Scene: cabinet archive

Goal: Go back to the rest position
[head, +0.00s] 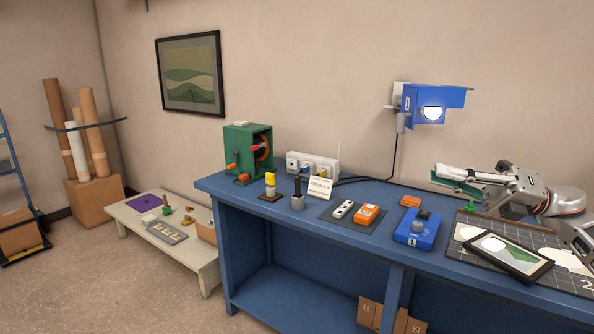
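My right gripper (438,175) comes in from the right edge, above the right part of the blue workbench (283,220). Its fingers point left, with a pale upper side and a green strip along the lower side. The view does not show clearly whether there is a gap between the fingertips or something between them. A framed green picture (508,257) lies tilted on the dark gridded mat (570,278) below my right wrist, apart from the gripper. My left gripper is out of view.
A blue wall lamp (435,100) is lit behind the bench, left of my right gripper. On the bench are a green crank box (248,153), a white power strip (313,163), an orange device (366,216) and a blue knob box (418,230). A low table (170,250) stands left.

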